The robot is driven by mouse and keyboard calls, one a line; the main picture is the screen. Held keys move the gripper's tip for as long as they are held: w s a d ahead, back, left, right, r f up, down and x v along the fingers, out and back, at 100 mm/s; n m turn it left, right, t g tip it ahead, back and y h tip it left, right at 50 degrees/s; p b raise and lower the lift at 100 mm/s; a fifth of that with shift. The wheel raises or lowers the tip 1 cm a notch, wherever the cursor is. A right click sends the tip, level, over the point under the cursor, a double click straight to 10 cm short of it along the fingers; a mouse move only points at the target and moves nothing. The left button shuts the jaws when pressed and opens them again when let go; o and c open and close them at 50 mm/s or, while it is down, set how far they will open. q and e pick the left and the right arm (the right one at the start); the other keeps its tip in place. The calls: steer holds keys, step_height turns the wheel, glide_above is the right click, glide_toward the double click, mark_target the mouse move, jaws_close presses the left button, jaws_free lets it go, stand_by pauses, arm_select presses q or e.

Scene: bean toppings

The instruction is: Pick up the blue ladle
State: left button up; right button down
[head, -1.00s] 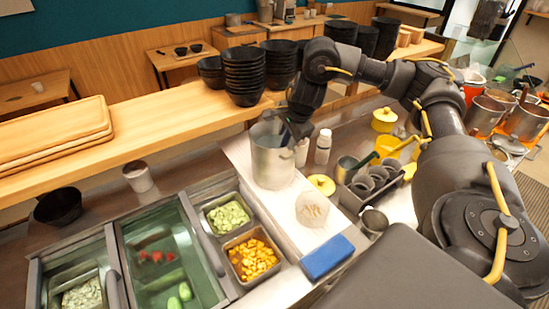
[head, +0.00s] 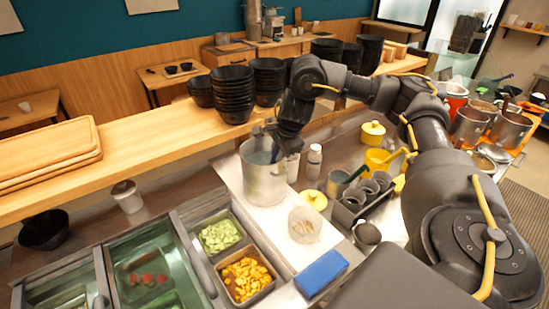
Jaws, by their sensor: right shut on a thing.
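A tall metal pot (head: 264,180) stands on the white counter strip in the middle. My right gripper (head: 279,146) is at the pot's rim on its right side, pointing down, and is shut on the blue ladle (head: 275,154). Only a small dark blue piece of the ladle's handle shows by the fingers. The rest is hidden by the gripper and the pot wall. I cannot tell whether the ladle's bowl touches the pot's bottom. My left gripper is not in view.
White-capped bottles (head: 314,160) stand close right of the pot. A clear cup (head: 304,224) and a blue block (head: 321,273) are in front. Topping trays (head: 246,277) lie to the left. Stacked black bowls (head: 232,95) stand on the wooden shelf behind.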

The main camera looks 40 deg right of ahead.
steer(key=shift+r, duration=0.8)
step_height(320, 180, up, 16)
steer(key=p, duration=0.2)
steer(key=shift+r, duration=0.1)
steer(key=shift+s+a+t+b, duration=0.1)
steer(key=shift+s+t+b, duration=0.2)
steer(key=shift+s+t, duration=0.75)
steer(key=shift+s+g, duration=0.15)
steer(key=shift+g, duration=0.1)
